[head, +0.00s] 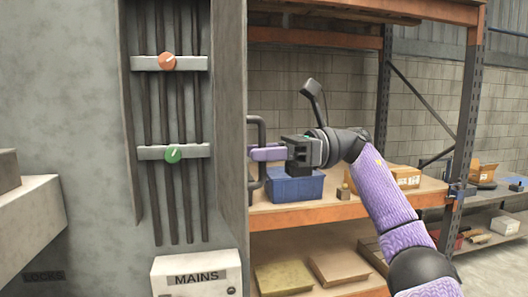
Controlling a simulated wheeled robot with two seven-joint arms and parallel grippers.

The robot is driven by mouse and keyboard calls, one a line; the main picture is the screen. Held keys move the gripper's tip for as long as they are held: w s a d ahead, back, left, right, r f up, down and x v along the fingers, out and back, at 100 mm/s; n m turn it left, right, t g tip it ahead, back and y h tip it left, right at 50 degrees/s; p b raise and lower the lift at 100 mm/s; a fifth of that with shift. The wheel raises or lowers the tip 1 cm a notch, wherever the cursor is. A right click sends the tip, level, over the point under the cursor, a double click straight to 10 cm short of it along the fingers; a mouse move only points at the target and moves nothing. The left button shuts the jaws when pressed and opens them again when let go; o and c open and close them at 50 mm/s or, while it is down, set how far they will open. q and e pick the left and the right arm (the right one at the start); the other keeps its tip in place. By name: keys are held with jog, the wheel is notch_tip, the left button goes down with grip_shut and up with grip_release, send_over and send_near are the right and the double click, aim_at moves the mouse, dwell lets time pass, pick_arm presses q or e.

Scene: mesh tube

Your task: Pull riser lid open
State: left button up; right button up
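The grey riser lid (233,110) stands swung out at the right side of the riser recess, seen nearly edge-on. The recess (190,25) is exposed, with several dark vertical pipes inside. A dark bar handle (262,131) is on the lid's right-hand face. My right gripper (262,153) reaches in from the right, its purple fingers across the middle of the handle and seemingly closed around it. The fingers hide that part of the bar. My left gripper is not in view.
An orange knob (168,62) and a green knob (173,154) sit on crossbars in the recess. A white MAINS box (198,278) is below. Shelving with a blue bin (297,187) and cartons stands behind my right arm. A concrete ledge (30,220) juts out at left.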

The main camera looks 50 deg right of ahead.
jog(key=p+v, duration=0.3)
jog(key=v, duration=0.7)
jog(key=shift+p, duration=0.4)
